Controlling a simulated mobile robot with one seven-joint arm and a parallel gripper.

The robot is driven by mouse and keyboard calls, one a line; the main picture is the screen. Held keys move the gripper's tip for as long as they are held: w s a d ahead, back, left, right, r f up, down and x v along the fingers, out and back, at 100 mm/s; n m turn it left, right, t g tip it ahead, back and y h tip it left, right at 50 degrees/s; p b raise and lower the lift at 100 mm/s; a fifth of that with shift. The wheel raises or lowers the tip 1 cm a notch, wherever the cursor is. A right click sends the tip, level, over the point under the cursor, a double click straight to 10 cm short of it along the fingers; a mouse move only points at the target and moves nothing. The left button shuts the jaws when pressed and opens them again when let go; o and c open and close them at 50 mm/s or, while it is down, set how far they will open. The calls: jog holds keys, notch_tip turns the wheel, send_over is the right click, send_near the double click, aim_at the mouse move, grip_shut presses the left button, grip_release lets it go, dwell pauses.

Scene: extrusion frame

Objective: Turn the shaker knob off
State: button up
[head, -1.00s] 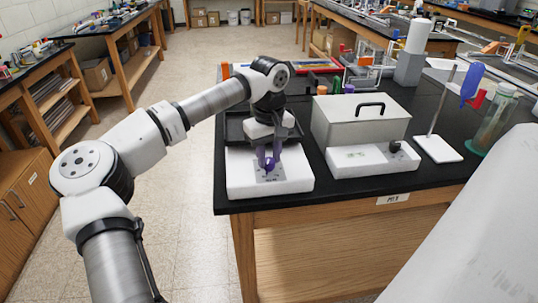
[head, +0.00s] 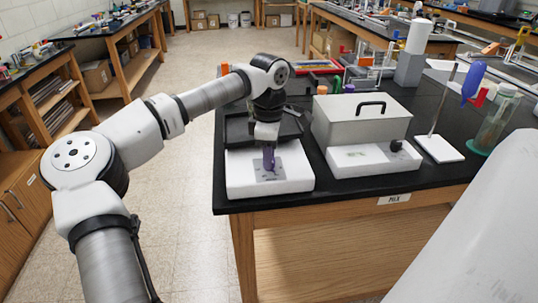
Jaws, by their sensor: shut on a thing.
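The shaker (head: 238,178) is a white box with a black tray platform (head: 238,128) behind its top panel, at the near left corner of the black bench. My gripper (head: 269,166) points down at the grey panel on the shaker's top. Its purple fingers are seen edge-on, one in front of the other, and are shut on the shaker knob. The knob itself is hidden by the fingers, so its pointing direction cannot be read.
A lidded grey water bath (head: 345,126) with a black knob (head: 396,145) stands close on the right. A stand with a white base (head: 440,149) and a glass cylinder (head: 490,130) are farther right. The bench edge lies just in front of the shaker.

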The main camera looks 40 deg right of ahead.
jog(key=n+b, duration=0.1)
jog(key=n, duration=0.5)
jog(key=shift+n, duration=0.3)
jog(key=n, duration=0.5)
jog(key=shift+n+b, duration=0.3)
jog(key=shift+b, duration=0.1)
jog(key=o, duration=1)
jog(key=shift+r, duration=0.1)
notch_tip(320, 180, up, 14)
jog(key=shift+f+b, duration=0.15)
jog(key=shift+b, duration=0.35)
